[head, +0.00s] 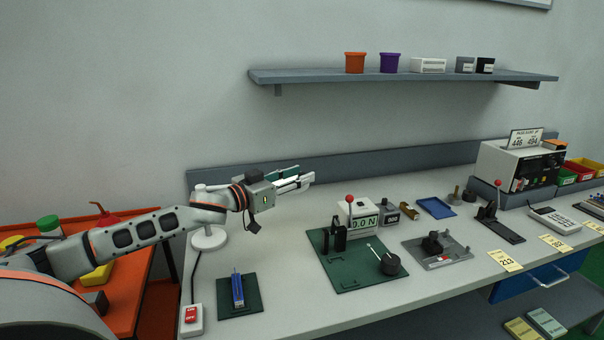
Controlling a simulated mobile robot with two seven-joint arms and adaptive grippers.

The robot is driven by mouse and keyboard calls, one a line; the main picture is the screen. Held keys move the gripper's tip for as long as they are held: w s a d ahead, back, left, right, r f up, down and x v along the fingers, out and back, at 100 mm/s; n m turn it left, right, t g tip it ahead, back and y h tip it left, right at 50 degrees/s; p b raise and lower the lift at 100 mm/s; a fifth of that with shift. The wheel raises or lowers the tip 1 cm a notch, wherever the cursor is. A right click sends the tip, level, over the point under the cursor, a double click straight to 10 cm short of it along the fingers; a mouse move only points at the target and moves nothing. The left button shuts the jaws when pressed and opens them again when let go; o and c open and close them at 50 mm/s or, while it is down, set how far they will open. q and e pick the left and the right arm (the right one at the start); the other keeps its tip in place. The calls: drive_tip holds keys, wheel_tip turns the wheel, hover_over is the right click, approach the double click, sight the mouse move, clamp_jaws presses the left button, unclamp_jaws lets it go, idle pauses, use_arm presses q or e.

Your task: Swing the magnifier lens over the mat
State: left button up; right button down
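The magnifier shows as a white round base (208,239) with a short post at the left of the bench. My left forearm and wrist cross in front of its upper part, and I cannot make out the lens. My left gripper (302,175) is above the bench, right of the post, pointing right. Its fingers look apart, with teal surface between them and nothing clearly held. A small dark green mat (256,303) lies at the front left with a blue block (238,289) on it. A larger green mat (341,282) lies in the middle. My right gripper is out of view.
A white switch box (191,320) with a red button is cabled to the base. A force gauge box (361,211) and black fixtures stand on the larger mat. A grey fixture plate (457,254) is to its right. A shelf (420,76) hangs above.

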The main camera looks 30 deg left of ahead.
use_arm(q)
drive_tip(key=shift+w+d, duration=0.25)
drive_tip(key=shift+w, duration=0.45)
clamp_jaws()
drive_tip(key=shift+s, duration=0.1)
